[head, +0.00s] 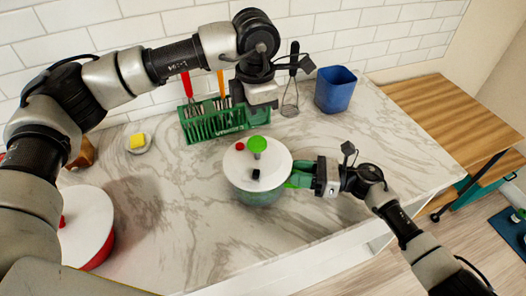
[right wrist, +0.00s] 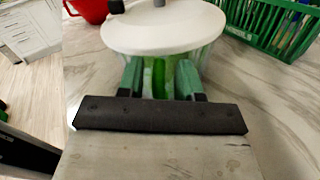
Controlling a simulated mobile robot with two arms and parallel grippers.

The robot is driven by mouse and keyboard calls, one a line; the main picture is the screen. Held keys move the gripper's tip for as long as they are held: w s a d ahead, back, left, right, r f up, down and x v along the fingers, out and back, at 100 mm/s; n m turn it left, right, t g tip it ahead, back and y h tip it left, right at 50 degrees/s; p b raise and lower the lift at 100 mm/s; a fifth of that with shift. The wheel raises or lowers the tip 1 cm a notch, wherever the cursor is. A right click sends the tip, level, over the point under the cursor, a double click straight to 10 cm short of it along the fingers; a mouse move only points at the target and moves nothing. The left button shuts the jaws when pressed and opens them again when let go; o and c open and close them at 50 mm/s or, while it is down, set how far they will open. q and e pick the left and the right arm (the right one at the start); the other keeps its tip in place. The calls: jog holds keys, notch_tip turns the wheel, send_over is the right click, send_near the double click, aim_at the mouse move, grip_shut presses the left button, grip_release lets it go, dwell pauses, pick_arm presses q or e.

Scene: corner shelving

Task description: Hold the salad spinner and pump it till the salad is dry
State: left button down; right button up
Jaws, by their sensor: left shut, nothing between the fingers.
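The salad spinner (head: 240,190) stands upright on the marble counter, a see-through bowl with a white lid. On the lid are a green pump knob (head: 257,145), a red button (head: 240,146) and a small black part (head: 256,174). In the right wrist view the lid (right wrist: 165,28) is close, with green showing through the bowl. My left gripper (head: 259,119) is shut and empty, behind and above the knob.
A green dish rack (head: 205,127) with utensils stands behind the spinner. A blue container (head: 336,90) is at the back right. A red pot with a white lid (head: 85,228) is at the left front. Counter right of the spinner is mostly clear.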

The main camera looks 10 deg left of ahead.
jog(key=shift+o, duration=0.8)
jog(key=d, duration=1.2)
jog(key=shift+w, duration=0.25)
pick_arm(q)
jog(key=shift+f, duration=0.1)
pick_arm(e)
jog(key=shift+s, duration=0.1)
